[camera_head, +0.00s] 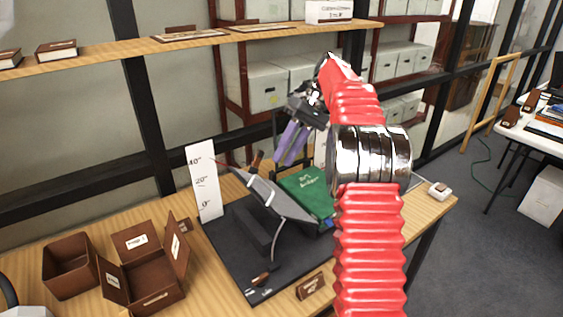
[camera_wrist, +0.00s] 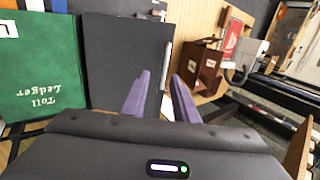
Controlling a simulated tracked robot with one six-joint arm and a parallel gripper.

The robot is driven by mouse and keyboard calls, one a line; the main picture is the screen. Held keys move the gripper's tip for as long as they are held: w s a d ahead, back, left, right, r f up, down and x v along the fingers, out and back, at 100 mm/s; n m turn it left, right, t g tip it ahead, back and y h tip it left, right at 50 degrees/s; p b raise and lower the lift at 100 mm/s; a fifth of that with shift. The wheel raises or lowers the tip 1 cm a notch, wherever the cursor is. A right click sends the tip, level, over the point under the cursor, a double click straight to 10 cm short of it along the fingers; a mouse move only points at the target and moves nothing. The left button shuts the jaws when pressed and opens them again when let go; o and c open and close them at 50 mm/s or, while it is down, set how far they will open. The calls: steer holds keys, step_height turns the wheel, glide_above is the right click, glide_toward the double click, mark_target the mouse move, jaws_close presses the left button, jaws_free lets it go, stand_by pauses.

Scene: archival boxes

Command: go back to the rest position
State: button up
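My gripper (camera_head: 290,157) is raised above the back of the wooden table, its purple fingers pointing down. In the wrist view my gripper (camera_wrist: 161,76) has its two fingers apart with nothing held between them. In the wrist view the green book (camera_wrist: 45,85), lettered "Toll Ledger", is at the left, clear of the fingers. A grey cradle-like stand (camera_head: 270,197) is on the mat beside the book.
The wooden table (camera_head: 225,297) holds open brown boxes (camera_head: 70,268) at the left, an upright white scale card (camera_head: 204,180) and a small brown labelled block (camera_head: 311,287) in front. A wooden shelf (camera_head: 100,58) with books runs behind. A white side table (camera_head: 548,118) stands at right.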

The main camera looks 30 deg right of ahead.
steer(key=shift+r, duration=0.2)
stand_by(0.5)
steer(key=s+a+r+m+t+h, duration=0.2)
steer(key=s+a+r+h, duration=0.2)
steer(key=s+a, duration=0.8)
steer(key=s+a+f+t+h, duration=0.1)
steer(key=s+f, duration=0.3)
steer(key=s, duration=0.5)
steer(key=s+a+f+t+h, duration=0.2)
steer(key=s+a+f+t, duration=0.1)
steer(key=s, duration=0.5)
steer(key=shift+s+a+f+t, duration=0.3)
steer(key=shift+s+a+f, duration=0.05)
steer(key=shift+a+f, duration=0.4)
stand_by(1.4)
